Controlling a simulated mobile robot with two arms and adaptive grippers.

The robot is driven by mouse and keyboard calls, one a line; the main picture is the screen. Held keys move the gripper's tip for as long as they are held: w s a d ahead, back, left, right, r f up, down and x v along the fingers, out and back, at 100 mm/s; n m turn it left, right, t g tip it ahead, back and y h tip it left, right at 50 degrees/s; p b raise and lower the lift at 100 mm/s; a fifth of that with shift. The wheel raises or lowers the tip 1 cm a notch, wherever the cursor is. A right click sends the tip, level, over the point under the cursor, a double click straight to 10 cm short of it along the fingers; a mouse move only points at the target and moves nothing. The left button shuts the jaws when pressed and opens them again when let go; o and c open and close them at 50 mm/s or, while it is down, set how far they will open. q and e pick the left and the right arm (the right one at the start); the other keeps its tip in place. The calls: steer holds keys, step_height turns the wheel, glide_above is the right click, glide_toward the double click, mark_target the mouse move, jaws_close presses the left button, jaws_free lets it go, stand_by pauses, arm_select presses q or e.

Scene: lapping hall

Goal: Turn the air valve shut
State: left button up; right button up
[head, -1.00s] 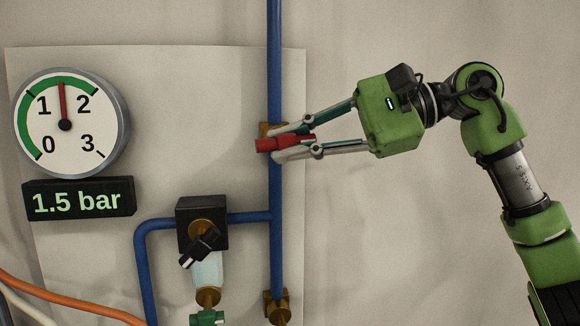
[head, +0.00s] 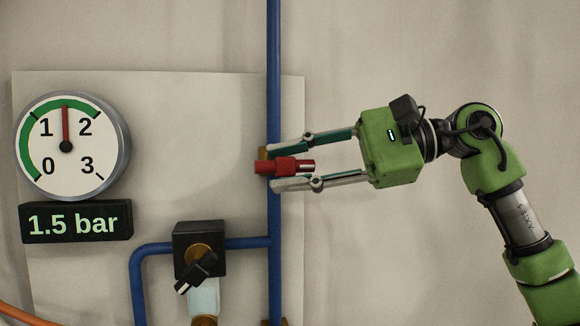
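The air valve's red handle (head: 273,167) sits on the vertical blue pipe (head: 274,70) and lies crosswise to it, about level. Part of its brass body (head: 262,154) shows behind it. My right gripper (head: 274,167) reaches in from the right and is open. My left gripper is out of view.
A black regulator block (head: 199,240) with a black knob (head: 196,271) is on the branch pipe below left of the valve. An orange hose (head: 20,312) crosses the lower left corner. The wall right of the pipe, above and below my arm, is clear.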

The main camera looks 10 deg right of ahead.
steer(key=shift+d, duration=0.15)
steer(key=v, duration=1.1)
steer(key=shift+s+d, duration=0.2)
steer(key=shift+d, duration=0.15)
steer(key=shift+r, duration=0.15)
